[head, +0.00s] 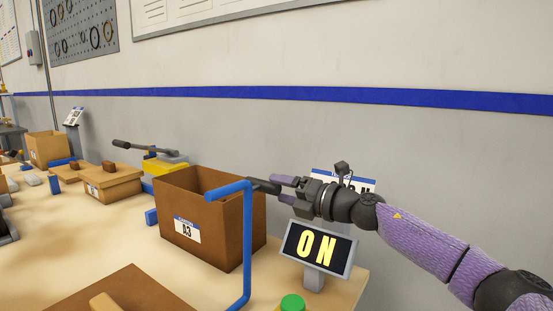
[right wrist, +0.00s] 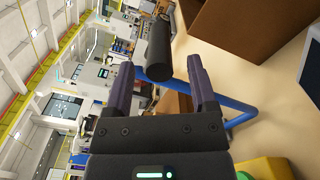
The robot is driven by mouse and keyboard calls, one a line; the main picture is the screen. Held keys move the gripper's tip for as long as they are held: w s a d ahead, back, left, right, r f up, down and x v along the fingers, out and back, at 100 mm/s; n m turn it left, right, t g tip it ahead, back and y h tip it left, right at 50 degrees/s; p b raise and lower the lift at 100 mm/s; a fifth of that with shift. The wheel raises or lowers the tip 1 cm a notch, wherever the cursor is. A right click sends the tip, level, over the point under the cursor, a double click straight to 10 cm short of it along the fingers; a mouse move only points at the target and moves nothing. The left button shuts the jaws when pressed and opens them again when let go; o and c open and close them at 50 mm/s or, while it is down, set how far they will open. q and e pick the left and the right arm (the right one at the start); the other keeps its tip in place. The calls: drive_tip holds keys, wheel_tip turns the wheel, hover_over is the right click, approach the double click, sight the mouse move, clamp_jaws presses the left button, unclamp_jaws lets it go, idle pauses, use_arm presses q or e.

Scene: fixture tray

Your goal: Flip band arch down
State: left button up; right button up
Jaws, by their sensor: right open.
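The band arch is a blue bent bar (head: 247,245) standing upright at the front right of the table, its top bending left beside the brown box. A black grip (head: 258,185) sticks out from its upper part toward my right gripper. My right gripper (head: 278,189) is at the grip's free end. In the right wrist view its two fingers (right wrist: 160,72) are apart, with the black grip (right wrist: 159,48) between or just ahead of their tips; contact cannot be told. The blue bar (right wrist: 238,112) passes behind the fingers there. My left gripper is not in view.
An ON display (head: 317,248) stands at right, with a green button (head: 292,302) in front. A brown panel (head: 125,292) lies at front. Bare table (head: 90,240) shows at left.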

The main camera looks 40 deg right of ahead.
sight(271, 187)
drive_tip(key=shift+p+x, duration=0.55)
drive_tip(key=shift+x, duration=1)
drive_tip(key=shift+s+a, duration=0.1)
clamp_jaws()
